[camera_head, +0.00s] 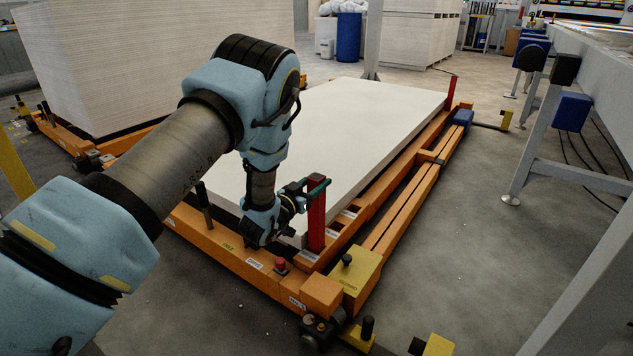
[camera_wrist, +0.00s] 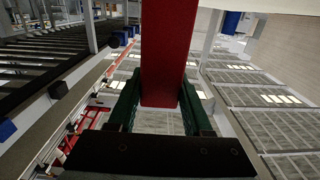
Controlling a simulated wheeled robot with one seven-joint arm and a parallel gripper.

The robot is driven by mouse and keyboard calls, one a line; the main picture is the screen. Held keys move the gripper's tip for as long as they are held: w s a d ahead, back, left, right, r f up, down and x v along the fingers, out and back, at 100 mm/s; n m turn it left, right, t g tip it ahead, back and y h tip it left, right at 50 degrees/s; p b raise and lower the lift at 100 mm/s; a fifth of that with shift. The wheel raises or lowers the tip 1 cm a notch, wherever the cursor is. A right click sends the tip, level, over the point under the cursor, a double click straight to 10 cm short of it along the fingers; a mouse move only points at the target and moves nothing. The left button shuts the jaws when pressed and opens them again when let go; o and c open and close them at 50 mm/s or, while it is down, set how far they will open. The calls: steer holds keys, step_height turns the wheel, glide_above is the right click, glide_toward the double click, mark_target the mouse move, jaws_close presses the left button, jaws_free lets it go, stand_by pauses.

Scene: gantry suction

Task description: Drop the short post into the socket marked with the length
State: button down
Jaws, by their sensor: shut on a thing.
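My gripper (camera_head: 316,184) is shut on a red upright post (camera_head: 317,217) near its top, at the near right corner of the white board stack. The post's lower end is at the orange rail with white labels (camera_head: 330,233); I cannot tell whether it is in a socket or just above one. The label text is too small to read. In the wrist view the red post (camera_wrist: 168,55) sits between the green fingers (camera_wrist: 125,105). A second red post (camera_head: 451,88) stands at the far right corner of the stack.
The white board stack (camera_head: 330,130) lies on an orange cart (camera_head: 225,247) right beside my gripper. A red button (camera_head: 281,265) and a yellow block (camera_head: 355,275) with a black knob are at the cart's near end. A grey conveyor frame (camera_head: 545,130) stands to the right, with open floor between.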

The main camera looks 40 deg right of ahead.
steer(key=shift+f+b, duration=0.85)
steer(key=shift+f, duration=0.45)
steer(key=c, duration=0.7)
jaws_free()
steer(key=shift+r, duration=0.1)
steer(key=o, duration=0.5)
steer(key=shift+c, duration=0.2)
steer(key=p+v, duration=0.3)
steer(key=v, duration=0.7)
steer(key=shift+a, duration=0.35)
